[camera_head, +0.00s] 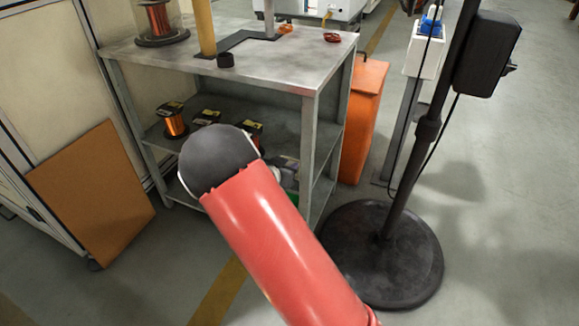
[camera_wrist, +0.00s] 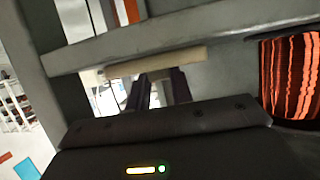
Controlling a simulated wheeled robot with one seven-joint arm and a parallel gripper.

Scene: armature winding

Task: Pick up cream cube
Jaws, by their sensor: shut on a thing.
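In the wrist view, the cream cube (camera_wrist: 156,62) shows as a long, pale block edge lying across the tips of my gripper (camera_wrist: 161,80). The two dark fingers reach up to it and are shut on it. How much of the cube lies between the fingers is hard to tell. A grey metal beam runs close behind and above it. In the head view, my red arm and its dark joint hide the gripper, and I cannot see the cube there.
A grey metal shelf table (camera_head: 275,70) stands ahead. Copper wire spools (camera_head: 174,122) sit on its lower shelf; a copper coil (camera_wrist: 291,77) is close at right in the wrist view. An orange bin (camera_head: 361,120) and black round-based stand (camera_head: 405,260) are to the right.

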